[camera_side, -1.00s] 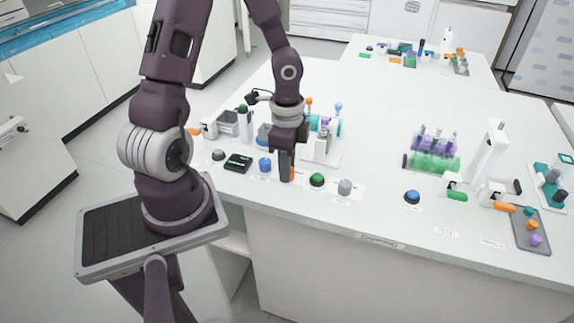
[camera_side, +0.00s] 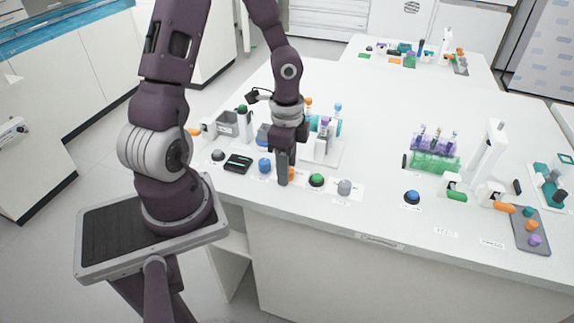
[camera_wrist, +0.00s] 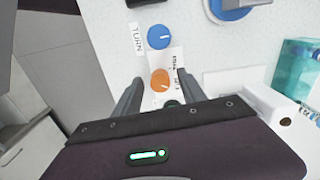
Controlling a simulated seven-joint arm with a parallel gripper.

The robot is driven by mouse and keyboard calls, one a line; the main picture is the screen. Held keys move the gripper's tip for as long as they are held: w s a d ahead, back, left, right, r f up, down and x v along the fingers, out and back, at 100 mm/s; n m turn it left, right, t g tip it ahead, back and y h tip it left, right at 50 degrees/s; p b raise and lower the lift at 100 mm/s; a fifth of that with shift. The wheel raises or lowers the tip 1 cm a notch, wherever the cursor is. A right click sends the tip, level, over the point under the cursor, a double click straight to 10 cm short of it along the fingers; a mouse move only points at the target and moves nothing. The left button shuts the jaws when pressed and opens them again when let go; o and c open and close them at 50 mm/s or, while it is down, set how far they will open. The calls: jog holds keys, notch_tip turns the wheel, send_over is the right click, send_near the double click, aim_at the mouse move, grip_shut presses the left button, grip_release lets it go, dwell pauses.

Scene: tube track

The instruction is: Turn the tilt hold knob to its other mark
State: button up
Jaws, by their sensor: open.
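An orange round knob (camera_wrist: 160,82) with a pale mark line sits on the white bench top. In the wrist view it lies between the two fingers of my gripper (camera_wrist: 160,77), which is open and apart from it on both sides. In the side view the gripper (camera_side: 283,183) is low at the knob, and its finger mostly hides the orange knob (camera_side: 291,173). A blue knob (camera_wrist: 159,37) with a pale line is beside it. The small labels are too blurred to tell which names the tilt hold.
In the side view a green knob (camera_side: 317,180) and a grey knob (camera_side: 344,187) stand right of the gripper. A black box (camera_side: 237,163) is at left, and a rack with tubes (camera_side: 322,147) stands behind. The bench between the grey knob and a farther blue knob (camera_side: 412,197) is mostly clear.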

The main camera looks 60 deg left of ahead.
notch_tip(320, 180, up, 6)
jog(key=shift+r, duration=0.45)
jog(key=shift+d+r, duration=0.1)
jog(key=shift+r, duration=0.2)
jog(key=s+d+r+n+t, duration=0.5)
jog(key=s+d+r+n, duration=0.3)
jog(key=r, duration=0.6)
jog(key=shift+s+d+r+t, duration=0.15)
jog(key=shift+s+d+t, duration=0.15)
jog(key=shift+s+d, duration=0.75)
jog(key=shift+w+d, duration=0.1)
jog(key=shift+w, duration=0.1)
